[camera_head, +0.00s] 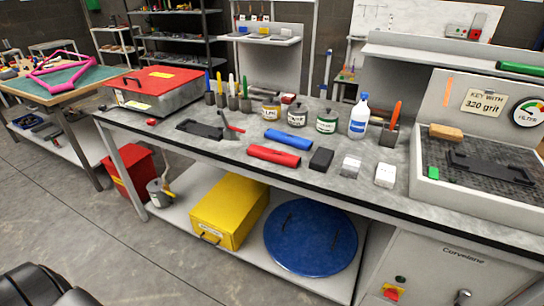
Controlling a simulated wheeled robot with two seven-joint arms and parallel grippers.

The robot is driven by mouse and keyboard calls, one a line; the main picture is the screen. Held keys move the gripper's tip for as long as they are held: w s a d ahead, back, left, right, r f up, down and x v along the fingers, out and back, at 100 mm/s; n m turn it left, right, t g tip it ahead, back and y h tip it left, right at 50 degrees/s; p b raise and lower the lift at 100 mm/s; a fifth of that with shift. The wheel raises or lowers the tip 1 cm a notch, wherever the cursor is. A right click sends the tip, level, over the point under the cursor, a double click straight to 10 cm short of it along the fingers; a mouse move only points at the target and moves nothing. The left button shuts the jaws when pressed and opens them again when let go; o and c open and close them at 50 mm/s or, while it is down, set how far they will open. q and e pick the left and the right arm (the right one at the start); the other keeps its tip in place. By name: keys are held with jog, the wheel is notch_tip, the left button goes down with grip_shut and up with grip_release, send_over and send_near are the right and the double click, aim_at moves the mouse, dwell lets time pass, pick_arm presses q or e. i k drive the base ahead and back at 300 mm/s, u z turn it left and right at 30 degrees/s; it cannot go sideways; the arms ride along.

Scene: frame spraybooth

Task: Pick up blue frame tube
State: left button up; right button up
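The blue frame tube (288,140) lies on the grey workbench (220,150), near the middle of its top. A red tube (274,155) lies just in front of it, nearly parallel and apart from it. The blue tube is in full view, with nothing on it. Neither of my grippers can be made out. A dark rounded part, likely mine, shows at the bottom left corner, far from the tube.
Black, grey and white blocks (321,159) stand right of the red tube. Jars (327,121) and a white-blue bottle (359,117) stand behind the blue tube. A black tray (199,130) lies to its left. The floor (80,225) in front is clear.

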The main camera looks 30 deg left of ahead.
aim_at(283, 137)
jog(key=z, duration=3.05)
jog(key=k, duration=1.85)
jog(key=u, duration=1.8)
